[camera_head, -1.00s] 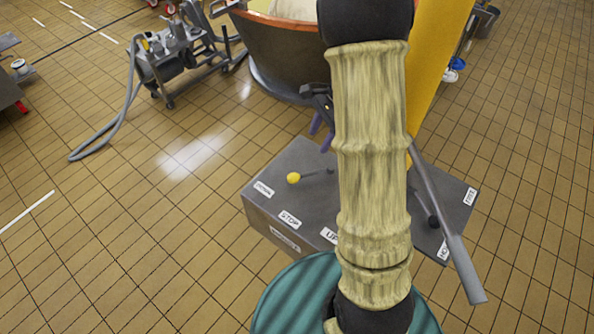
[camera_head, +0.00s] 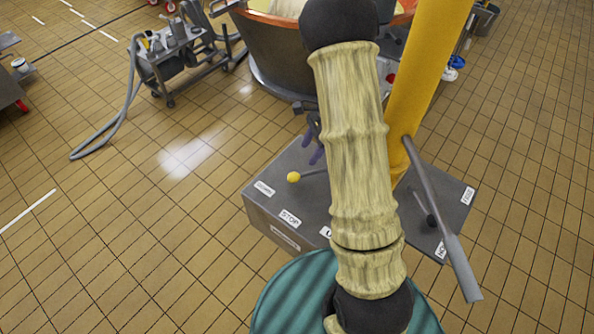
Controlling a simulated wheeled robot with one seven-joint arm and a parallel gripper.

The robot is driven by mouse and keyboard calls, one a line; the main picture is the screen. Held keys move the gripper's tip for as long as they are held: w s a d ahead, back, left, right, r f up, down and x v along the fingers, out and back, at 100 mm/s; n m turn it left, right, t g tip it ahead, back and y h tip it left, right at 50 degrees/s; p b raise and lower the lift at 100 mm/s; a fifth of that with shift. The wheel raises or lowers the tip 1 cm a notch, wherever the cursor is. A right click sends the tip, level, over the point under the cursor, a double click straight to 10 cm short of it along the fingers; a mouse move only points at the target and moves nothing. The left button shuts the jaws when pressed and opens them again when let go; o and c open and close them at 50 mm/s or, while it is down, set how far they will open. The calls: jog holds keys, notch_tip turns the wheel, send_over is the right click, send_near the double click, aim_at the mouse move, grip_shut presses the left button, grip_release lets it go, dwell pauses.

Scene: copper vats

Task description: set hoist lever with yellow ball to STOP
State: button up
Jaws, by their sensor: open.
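The hoist lever's yellow ball (camera_head: 293,177) is at the left end of a thin rod over the grey box top (camera_head: 283,200). The rod points left, toward the label that seems to read DOWN (camera_head: 264,188). The STOP label (camera_head: 290,218) is at the front edge, right of it. A third label (camera_head: 326,231), showing only a U, is partly behind my arm. My gripper (camera_head: 313,147), with purple fingers, is open just behind and right of the ball, apart from it. My arm hides part of it and of the box's middle.
A yellow post (camera_head: 428,70) rises behind my arm. A long grey lever (camera_head: 440,210) and a short dark lever are on the box's right side. A copper vat (camera_head: 275,45) stands behind.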

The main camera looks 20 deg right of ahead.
aim_at(297, 174)
jog(key=p+x, duration=0.2)
jog(key=x, duration=0.9)
jog(key=shift+r, duration=0.1)
grip_shut()
